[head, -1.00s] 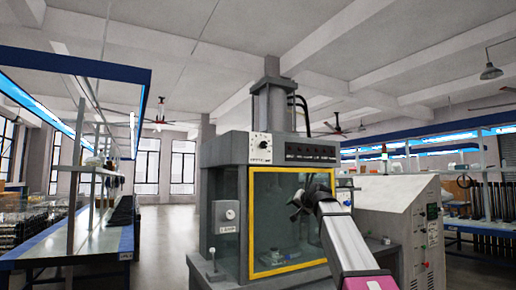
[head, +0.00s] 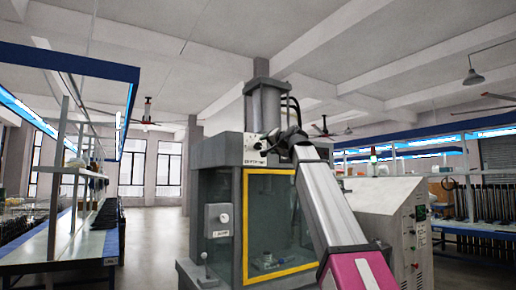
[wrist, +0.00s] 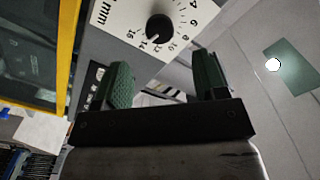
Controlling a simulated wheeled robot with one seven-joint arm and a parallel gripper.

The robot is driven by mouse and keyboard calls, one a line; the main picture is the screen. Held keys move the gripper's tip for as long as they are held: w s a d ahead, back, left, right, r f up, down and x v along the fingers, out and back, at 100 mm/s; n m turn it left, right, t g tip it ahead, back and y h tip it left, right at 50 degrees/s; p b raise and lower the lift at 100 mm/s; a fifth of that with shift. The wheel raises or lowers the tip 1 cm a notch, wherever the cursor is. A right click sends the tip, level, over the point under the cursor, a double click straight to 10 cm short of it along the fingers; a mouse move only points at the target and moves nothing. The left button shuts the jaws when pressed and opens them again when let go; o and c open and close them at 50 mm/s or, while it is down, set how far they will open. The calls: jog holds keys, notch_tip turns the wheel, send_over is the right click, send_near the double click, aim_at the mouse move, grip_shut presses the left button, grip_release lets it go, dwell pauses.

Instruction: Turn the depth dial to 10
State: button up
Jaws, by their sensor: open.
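The depth dial (wrist: 159,28) is a round black knob on a white plate (wrist: 122,18) marked "mm" with even numbers around it. A small light mark on the knob seems to point towards the 14 to 12 side; the exact reading is hard to tell. My gripper (wrist: 163,75) is open and empty, its two green padded fingers apart, just short of the dial and roughly lined up with it. In the head view my gripper (head: 284,140) is at the upper front of the grey machine (head: 220,152), covering part of the white dial plate (head: 251,149).
The machine has a yellow-framed glass door (head: 270,274) below the dial and a white round knob (head: 219,218) on its left. A grey cabinet (head: 404,235) stands to the right. A blue-edged bench (head: 70,262) is at the left, with open floor between.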

aim_at(259, 146)
jog(key=x, duration=0.9)
jog(key=shift+s, duration=0.1)
jog(key=shift+d, duration=0.1)
jog(key=c, duration=0.9)
